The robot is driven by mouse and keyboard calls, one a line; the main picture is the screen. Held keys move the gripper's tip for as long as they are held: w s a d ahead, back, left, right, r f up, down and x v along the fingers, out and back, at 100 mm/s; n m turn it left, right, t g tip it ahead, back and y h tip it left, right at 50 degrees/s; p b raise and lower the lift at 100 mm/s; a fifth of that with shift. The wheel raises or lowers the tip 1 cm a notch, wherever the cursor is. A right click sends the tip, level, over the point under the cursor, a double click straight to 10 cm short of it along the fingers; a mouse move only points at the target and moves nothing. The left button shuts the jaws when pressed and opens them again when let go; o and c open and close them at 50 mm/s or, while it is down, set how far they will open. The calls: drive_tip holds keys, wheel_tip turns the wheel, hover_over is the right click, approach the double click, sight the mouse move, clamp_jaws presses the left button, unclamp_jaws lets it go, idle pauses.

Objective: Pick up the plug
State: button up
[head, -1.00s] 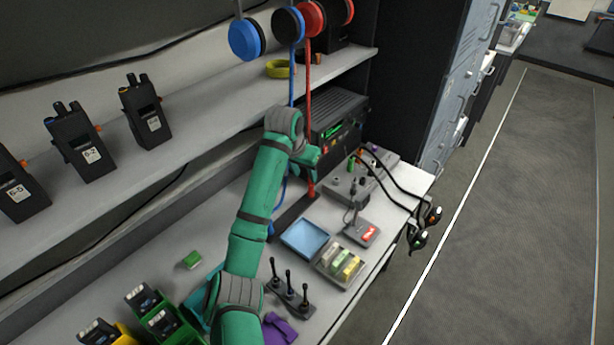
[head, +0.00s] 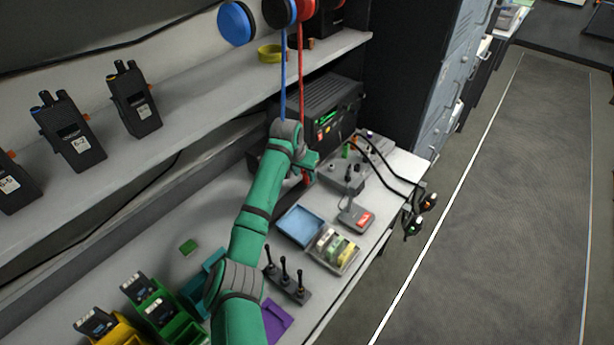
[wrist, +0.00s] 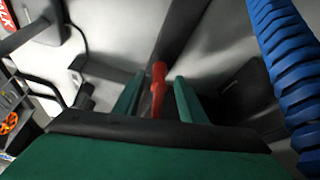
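A red cable (head: 300,75) hangs from a red reel above the bench. Its red plug end (wrist: 158,84) shows in the wrist view between the two green fingers of my gripper (wrist: 158,98). Gaps show on both sides of the plug, so my gripper is open around it and not clamped. In the head view my gripper (head: 311,166) is low over the bench, in front of the black radio unit, and hides most of the plug. A ridged blue part (wrist: 284,60) is close by at the right of the wrist view.
A blue cable (head: 283,85) hangs beside the red one. A black radio unit (head: 333,105), a grey control box (head: 340,172) and a desk microphone (head: 355,216) are nearby. A blue tray (head: 300,226) lies in front. The shelf (head: 215,100) is above left.

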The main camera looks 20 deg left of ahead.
sight(305, 174)
drive_tip(key=shift+w+d+f, duration=0.1)
drive_tip(key=shift+w+d, duration=0.05)
drive_tip(key=c, duration=0.8)
drive_tip(key=shift+c, duration=0.2)
drive_tip(key=shift+r, duration=0.4)
drive_tip(key=r, duration=0.3)
drive_tip(key=shift+s+d, duration=0.1)
drive_tip(key=shift+s, duration=0.1)
drive_tip(key=s+d+r, duration=0.4)
drive_tip(key=s+r, duration=0.5)
drive_tip(key=s, duration=0.3)
drive_tip(key=shift+s+d, duration=0.35)
drive_tip(key=shift+d, duration=0.05)
